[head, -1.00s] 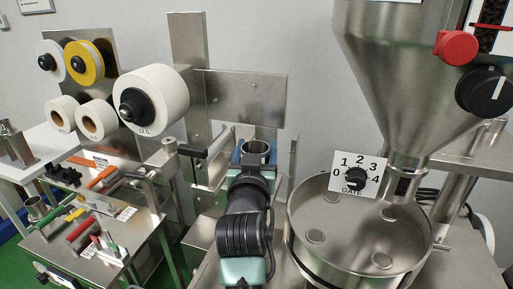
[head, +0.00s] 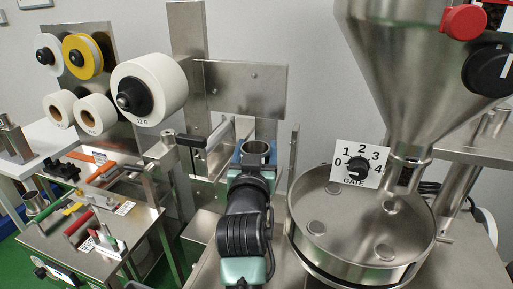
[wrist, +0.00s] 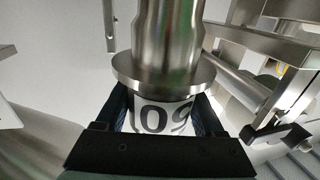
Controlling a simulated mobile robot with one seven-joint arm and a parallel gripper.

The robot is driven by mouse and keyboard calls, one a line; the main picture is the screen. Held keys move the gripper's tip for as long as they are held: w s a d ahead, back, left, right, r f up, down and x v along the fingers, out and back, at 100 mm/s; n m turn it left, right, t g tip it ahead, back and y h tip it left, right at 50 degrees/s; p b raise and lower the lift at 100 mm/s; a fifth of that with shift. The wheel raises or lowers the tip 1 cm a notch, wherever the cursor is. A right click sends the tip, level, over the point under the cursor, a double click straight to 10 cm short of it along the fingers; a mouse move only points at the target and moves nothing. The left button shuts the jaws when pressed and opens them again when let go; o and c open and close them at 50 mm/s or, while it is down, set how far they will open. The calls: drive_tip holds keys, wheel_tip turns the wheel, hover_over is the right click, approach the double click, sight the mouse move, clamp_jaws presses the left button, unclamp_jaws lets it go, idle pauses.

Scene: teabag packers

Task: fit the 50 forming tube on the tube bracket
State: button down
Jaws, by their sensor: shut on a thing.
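My gripper (head: 255,162) is shut on the 50 forming tube (head: 256,147), a shiny steel tube whose open round mouth shows between the blue-grey fingers in the head view. In the wrist view the tube (wrist: 165,70) stands between the fingers, with a wide flange above a white label reading 50 upside down. My gripper (wrist: 162,118) grips around this labelled part. The tube is in front of the steel machine frame, near its back plate (head: 240,90). I cannot tell which part is the tube bracket or whether the tube touches it.
A hopper (head: 420,80) and round steel pan (head: 340,230) stand close on the right. A white paper roll (head: 165,88) and a bar with a dark grip (head: 193,139) are on the left. A bench with coloured handles (head: 80,222) is further left.

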wheel_tip(320, 180, down, 10)
drive_tip(key=b, duration=0.8)
idle(2.9)
unclamp_jaws()
wheel_tip(320, 180, up, 19)
drive_tip(key=p, duration=1.5)
